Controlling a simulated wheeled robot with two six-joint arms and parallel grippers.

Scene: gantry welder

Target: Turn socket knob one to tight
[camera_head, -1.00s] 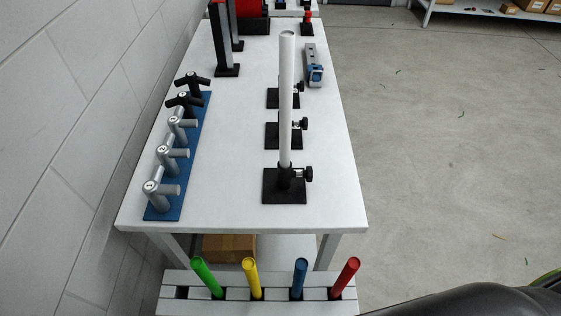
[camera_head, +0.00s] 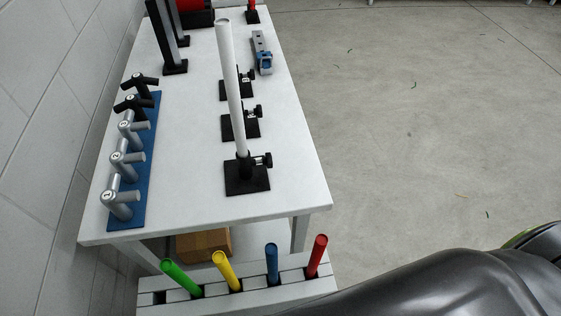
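A white table (camera_head: 190,205) carries a row of black socket bases with side knobs. The nearest socket (camera_head: 246,178) holds an upright white tube (camera_head: 230,85), with a black knob (camera_head: 263,160) on its right side. Two more sockets stand behind it, the middle one (camera_head: 240,125) and a farther one (camera_head: 232,91), each with a black knob at the right. I cannot read which socket is number one. Neither gripper is in view.
A blue rack (camera_head: 140,195) with silver and black T-handles stands along the table's left side. A blue-grey clamp-like tool (camera_head: 262,55) lies behind the sockets. Green, yellow, blue (camera_head: 272,262) and red tubes stand in a white slotted rack in front. Open floor lies right.

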